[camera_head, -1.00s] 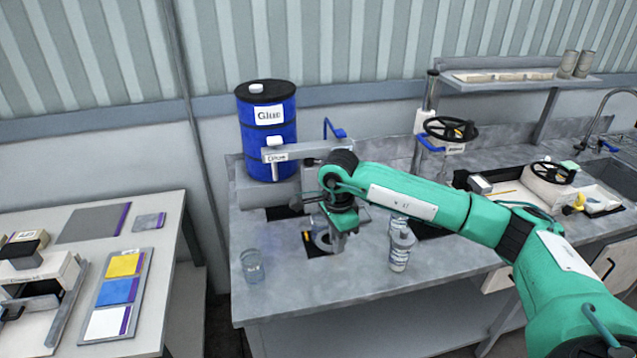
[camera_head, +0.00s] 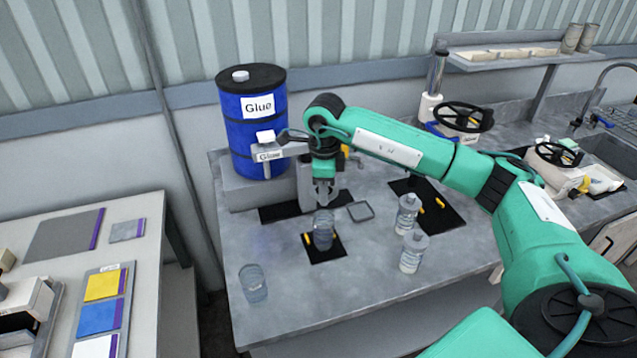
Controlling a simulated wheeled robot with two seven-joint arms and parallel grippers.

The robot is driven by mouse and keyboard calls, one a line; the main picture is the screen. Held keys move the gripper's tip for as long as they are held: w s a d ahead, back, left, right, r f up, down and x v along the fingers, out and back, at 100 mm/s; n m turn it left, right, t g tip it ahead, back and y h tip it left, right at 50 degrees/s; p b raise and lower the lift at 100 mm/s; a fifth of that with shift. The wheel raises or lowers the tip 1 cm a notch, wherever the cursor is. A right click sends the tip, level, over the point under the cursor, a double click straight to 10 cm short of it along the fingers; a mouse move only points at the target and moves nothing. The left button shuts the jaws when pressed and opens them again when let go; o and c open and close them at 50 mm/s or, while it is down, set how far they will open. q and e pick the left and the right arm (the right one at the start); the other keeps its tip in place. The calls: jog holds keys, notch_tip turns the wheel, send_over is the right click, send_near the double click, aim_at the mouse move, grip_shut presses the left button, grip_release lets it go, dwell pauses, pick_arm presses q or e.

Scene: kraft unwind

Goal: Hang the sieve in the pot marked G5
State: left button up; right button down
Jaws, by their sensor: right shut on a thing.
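My right gripper (camera_head: 323,192) points down over the bench and is shut on a small greyish thing, probably the sieve (camera_head: 322,216). The sieve is at the mouth of a translucent pot (camera_head: 323,238), which stands on a black mat with yellow marks. I cannot tell whether the sieve is resting on the rim. Two lidded, labelled pots (camera_head: 407,214) (camera_head: 412,253) stand to the right, and an open clear pot (camera_head: 253,284) stands at the front left. No G5 mark is readable. My left gripper is not in view.
A blue glue drum (camera_head: 252,135) with a spout stands behind the right gripper. A small square grey frame (camera_head: 360,211) lies beside the mat. A handwheel press (camera_head: 460,117) is at the back right. The front of the grey bench (camera_head: 325,295) is mostly clear.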

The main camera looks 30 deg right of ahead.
jog(key=shift+s+f, duration=0.3)
jog(key=shift+f, duration=0.05)
jog(key=shift+f+b, duration=0.35)
jog(key=shift+w+f, duration=0.15)
jog(key=shift+f, duration=0.2)
jog(key=shift+f+b, duration=0.3)
jog(key=shift+f, duration=0.1)
jog(key=shift+f+b, duration=0.3)
jog(key=shift+f, duration=0.65)
jog(key=shift+f+b, duration=0.3)
jog(key=shift+f, duration=0.05)
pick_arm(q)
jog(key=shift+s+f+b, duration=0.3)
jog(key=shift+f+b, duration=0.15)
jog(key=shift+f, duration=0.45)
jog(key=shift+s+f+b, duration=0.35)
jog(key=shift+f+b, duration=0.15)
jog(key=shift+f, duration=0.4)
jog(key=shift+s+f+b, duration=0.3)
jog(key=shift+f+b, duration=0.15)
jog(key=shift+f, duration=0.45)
pick_arm(e)
jog(key=shift+f, duration=1.45)
